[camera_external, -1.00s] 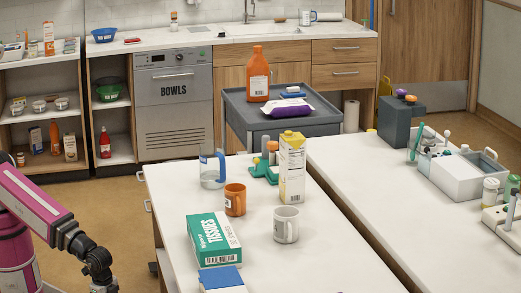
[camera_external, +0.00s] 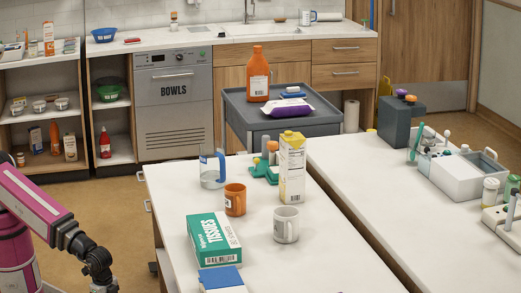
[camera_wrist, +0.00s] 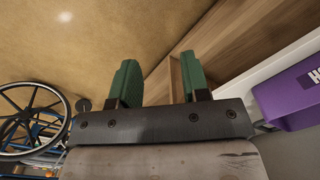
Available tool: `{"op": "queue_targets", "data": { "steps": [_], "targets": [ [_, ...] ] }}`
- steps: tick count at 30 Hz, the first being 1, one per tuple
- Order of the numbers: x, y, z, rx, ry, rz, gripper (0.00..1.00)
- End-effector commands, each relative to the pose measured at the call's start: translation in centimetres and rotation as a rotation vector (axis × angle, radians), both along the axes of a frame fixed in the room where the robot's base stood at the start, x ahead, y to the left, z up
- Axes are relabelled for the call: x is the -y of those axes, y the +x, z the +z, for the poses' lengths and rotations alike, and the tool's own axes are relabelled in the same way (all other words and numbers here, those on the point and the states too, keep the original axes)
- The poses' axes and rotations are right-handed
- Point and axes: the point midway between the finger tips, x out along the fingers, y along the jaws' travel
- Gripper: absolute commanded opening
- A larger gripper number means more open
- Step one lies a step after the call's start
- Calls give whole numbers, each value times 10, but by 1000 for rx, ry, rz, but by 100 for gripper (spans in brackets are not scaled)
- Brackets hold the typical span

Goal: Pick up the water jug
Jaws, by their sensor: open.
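The water jug (camera_external: 212,169) is a clear jug with a blue handle. It stands upright at the far left of the white table in the external view, behind the orange mug (camera_external: 235,199). In that view my pink arm is at the lower left, well apart from the jug, and my gripper's fingers do not show. In the wrist view my gripper (camera_wrist: 158,82) is open, with two green fingers apart and nothing between them. The jug does not show in the wrist view.
A milk carton (camera_external: 292,167), a green item (camera_external: 264,172), a white mug (camera_external: 286,224) and a tissue box (camera_external: 213,239) share the white table (camera_external: 335,240). The wrist view shows floor, wood panelling, a wheelchair wheel (camera_wrist: 30,122) and a purple bin (camera_wrist: 290,100).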

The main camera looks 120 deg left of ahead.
Motion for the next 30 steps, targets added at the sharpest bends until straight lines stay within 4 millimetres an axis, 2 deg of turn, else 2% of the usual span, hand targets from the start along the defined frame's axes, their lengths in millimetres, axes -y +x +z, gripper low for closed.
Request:
{"op": "queue_targets", "data": {
  "steps": [6, 8, 11, 21, 24, 30],
  "targets": [
    [-4, 2, 4, 0, 14, -20, 43],
    [-10, 4, 11, -1, 36, -53, 43],
    [-29, 10, 31, -8, 103, -146, 43],
    [-116, 23, 138, -150, 413, -532, 43],
    [-136, 22, 167, -210, 481, -609, 43],
    [-162, 18, 206, -305, 561, -698, 43]
  ]
}}
